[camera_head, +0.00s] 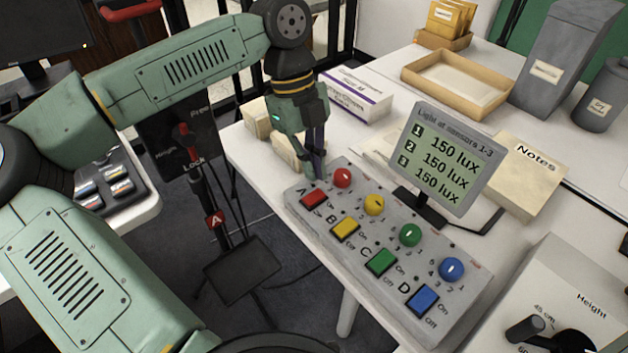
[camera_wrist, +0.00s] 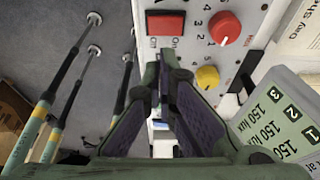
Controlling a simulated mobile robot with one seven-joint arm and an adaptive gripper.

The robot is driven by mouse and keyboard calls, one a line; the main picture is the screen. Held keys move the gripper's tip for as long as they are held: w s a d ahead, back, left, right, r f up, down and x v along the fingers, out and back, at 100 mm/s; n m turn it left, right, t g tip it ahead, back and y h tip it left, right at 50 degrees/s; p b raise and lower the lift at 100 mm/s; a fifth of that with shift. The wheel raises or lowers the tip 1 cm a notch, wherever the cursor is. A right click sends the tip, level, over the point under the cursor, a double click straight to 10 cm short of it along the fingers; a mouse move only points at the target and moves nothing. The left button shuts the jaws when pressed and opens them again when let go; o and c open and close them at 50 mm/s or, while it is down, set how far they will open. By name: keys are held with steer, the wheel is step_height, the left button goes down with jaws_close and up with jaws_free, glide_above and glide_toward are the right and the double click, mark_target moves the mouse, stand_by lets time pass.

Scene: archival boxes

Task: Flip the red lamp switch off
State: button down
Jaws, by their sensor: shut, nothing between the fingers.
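The red lamp switch (camera_head: 314,197) is a square rocker in row A at the far-left end of the grey control panel (camera_head: 330,232). The red switch also shows in the wrist view (camera_wrist: 166,23), with "On" and "Off" labels by it. My gripper (camera_head: 317,172) is shut and empty, pointing down near the panel's left end, close to the red switch and red knob (camera_head: 342,177). In the wrist view my fingers (camera_wrist: 162,70) lie just below the red switch in the picture, and I cannot tell whether they touch the panel. They hide the panel's yellow switch there.
Yellow (camera_head: 344,228), green (camera_head: 381,261) and blue (camera_head: 423,299) switches line the panel, with a coloured knob beside each. A display (camera_head: 443,160) reads 150 lux on all three lines. Boxes (camera_head: 355,95) stand behind my gripper. A height control box (camera_head: 550,300) is at lower right.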

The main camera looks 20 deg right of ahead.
steer(key=b+v, duration=0.1)
steer(key=v, duration=0.6)
steer(key=shift+w+r, duration=0.35)
steer(key=shift+a, duration=0.2)
